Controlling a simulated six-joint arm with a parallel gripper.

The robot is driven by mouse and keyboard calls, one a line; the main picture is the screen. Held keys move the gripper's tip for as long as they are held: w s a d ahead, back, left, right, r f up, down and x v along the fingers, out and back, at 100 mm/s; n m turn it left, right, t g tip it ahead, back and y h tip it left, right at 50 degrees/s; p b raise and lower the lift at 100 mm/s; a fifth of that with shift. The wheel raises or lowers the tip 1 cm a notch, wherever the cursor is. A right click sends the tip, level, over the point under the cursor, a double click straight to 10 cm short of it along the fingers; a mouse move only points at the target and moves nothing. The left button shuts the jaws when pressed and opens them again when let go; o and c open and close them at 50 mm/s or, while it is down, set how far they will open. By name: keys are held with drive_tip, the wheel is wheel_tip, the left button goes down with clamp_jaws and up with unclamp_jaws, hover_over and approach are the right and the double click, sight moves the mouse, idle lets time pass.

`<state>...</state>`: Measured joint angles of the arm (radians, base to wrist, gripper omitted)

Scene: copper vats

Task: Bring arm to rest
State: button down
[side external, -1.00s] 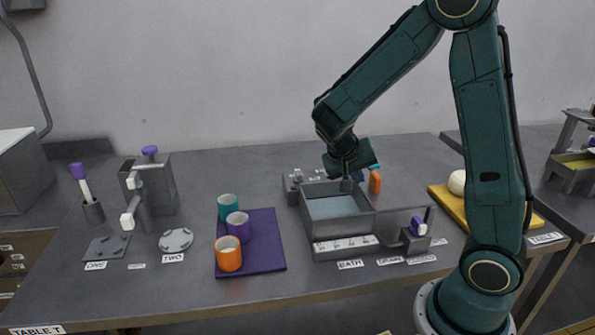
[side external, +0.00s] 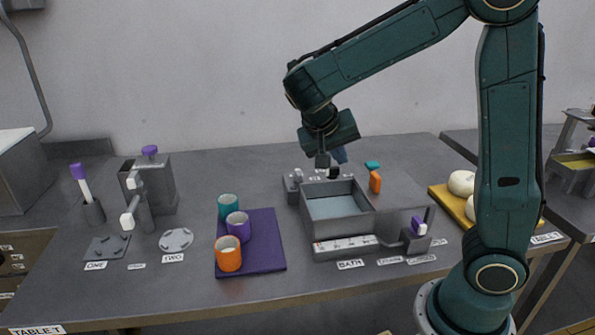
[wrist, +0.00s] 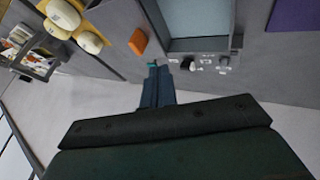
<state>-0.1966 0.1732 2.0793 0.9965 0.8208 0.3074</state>
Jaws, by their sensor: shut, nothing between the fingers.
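My gripper (side external: 322,160) is shut and empty. In the side view it hangs above the back edge of the grey bath (side external: 345,225), clear of it. In the wrist view the closed fingers (wrist: 155,85) point toward the table behind the bath. An orange block (side external: 375,182) stands beside the bath's right back corner, and it also shows in the wrist view (wrist: 138,41). A small teal piece (side external: 372,165) lies on the table just behind it.
A purple mat (side external: 262,262) holds teal, purple and orange cups left of the bath. A coffee-machine-like grey unit (side external: 160,185) stands further left. A yellow board (side external: 450,205) with pale round items lies at right. The air above the table's left half is clear.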

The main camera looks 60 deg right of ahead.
drive_tip(key=s+a+r+n+t+y, duration=0.2)
drive_tip(key=s+a+n+t+y, duration=0.1)
drive_tip(key=s+a+n, duration=0.2)
drive_tip(key=s+a+r+n+t+y, duration=0.2)
drive_tip(key=s+a+n+t+y, duration=0.1)
drive_tip(key=s, duration=0.6)
drive_tip(key=shift+s+a+r+n+y, duration=0.25)
drive_tip(key=shift+a+n+y, duration=0.45)
drive_tip(key=shift+a+n, duration=0.5)
